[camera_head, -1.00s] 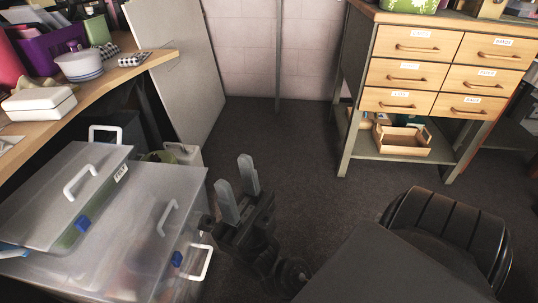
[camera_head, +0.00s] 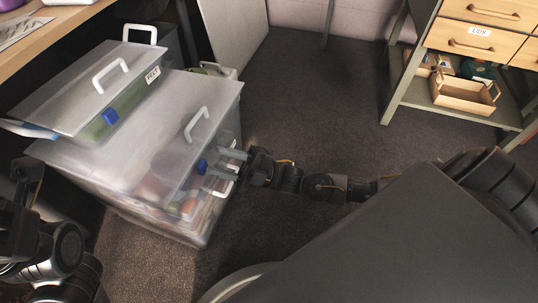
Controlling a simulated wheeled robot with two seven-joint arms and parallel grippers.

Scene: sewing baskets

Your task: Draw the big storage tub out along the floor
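The big storage tub (camera_head: 148,205) is translucent, with a white handle on its lid, a blue clip and another white handle (camera_head: 221,184) on its right end. It stands on the floor, with coloured items blurred inside. A smaller lidded tub (camera_head: 70,85) rests on its left part. My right gripper (camera_head: 227,163) is at the big tub's right end, by the end handle; its fingers look apart, one above the other. Whether they touch the handle is unclear. My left gripper (camera_head: 27,182) is at the left edge, in front of the tub, its fingers not clear.
A wooden table (camera_head: 48,38) overhangs the tubs at upper left. A pale container (camera_head: 214,70) stands behind the big tub. A drawer unit (camera_head: 460,45) with a wooden crate (camera_head: 464,95) on its shelf is at upper right. Dark floor (camera_head: 310,95) between is clear.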

